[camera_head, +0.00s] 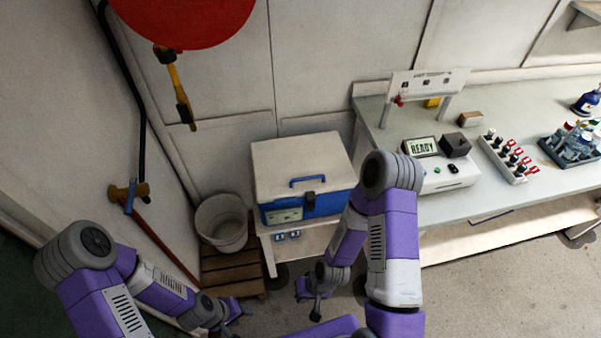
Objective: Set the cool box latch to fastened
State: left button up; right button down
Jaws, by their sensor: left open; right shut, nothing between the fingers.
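The cool box (302,172) has a white lid and a blue body and stands on a low stand beside the counter. Its lid looks closed. A dark latch (309,200) sits on its front face, below a blue handle (307,181); the latch's setting is too small to tell. My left gripper (240,312) is open and empty, low in front of the wooden pallet and apart from the box. My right gripper (308,300) is shut and empty, below the front of the box and apart from it. My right arm stands close to the box's right side.
A white bucket (222,222) stands on a wooden pallet (228,270) left of the box. A red reel hangs above.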

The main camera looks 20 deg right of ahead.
aim_at(311, 197)
jog(key=z, duration=0.9)
jog(key=k, duration=0.35)
jog(key=u, duration=0.65)
